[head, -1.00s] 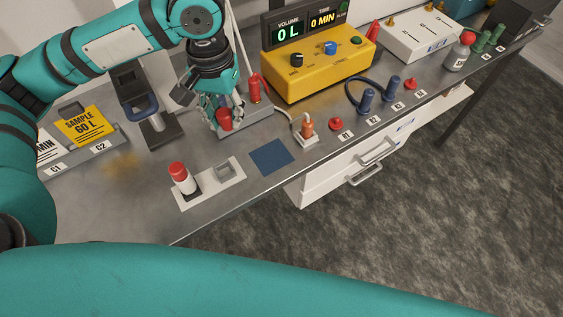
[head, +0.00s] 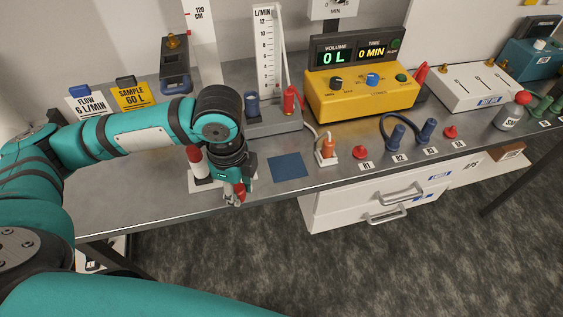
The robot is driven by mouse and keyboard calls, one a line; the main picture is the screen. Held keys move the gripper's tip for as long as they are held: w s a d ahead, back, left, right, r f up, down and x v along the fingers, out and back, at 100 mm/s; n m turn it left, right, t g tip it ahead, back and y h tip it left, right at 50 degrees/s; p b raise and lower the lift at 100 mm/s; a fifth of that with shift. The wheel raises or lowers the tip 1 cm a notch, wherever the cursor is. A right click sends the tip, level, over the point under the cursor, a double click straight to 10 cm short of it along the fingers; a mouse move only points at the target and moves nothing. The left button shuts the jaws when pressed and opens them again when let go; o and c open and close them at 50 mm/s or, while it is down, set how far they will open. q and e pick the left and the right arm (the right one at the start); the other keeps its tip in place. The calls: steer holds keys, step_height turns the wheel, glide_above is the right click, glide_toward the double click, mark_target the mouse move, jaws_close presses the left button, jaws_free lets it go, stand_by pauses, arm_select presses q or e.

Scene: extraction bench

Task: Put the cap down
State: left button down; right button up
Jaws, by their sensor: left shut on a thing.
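My left gripper (head: 234,197) points down at the bench's front edge, shut on a small red cap (head: 239,188) that shows between its fingers. The fingers cover part of the cap. The gripper is in front of the white holder plate (head: 205,186) and to the left of the flat blue mat (head: 288,167). I cannot tell whether the cap touches anything below. The flow meter stand (head: 276,121) has a bare dark blue port (head: 251,104) and a red fitting (head: 291,101). My right gripper is not in view.
A red-topped white cylinder (head: 194,156) stands on the holder, partly behind my arm. An orange plug (head: 327,148) on a cable is right of the mat. A yellow pump box (head: 362,93) stands behind. Red caps (head: 360,153) and dark blue hose ends (head: 397,136) line the right front. The mat is clear.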

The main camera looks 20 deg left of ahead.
arm_select(q)
steer(key=p, duration=0.2)
glide_above(276, 169)
steer(key=s, duration=0.1)
steer(key=shift+f, duration=0.55)
steer(key=shift+w, duration=0.3)
steer(key=shift+w+f, duration=0.2)
step_height(276, 169, down, 3)
steer(key=shift+s+p, duration=0.1)
steer(key=shift+p, duration=0.55)
steer(key=shift+f, duration=0.2)
steer(key=shift+f, duration=0.15)
steer(key=c, duration=1.1)
jaws_free()
step_height(276, 169, up, 12)
steer(key=shift+r+b, duration=0.2)
steer(key=shift+b, duration=0.9)
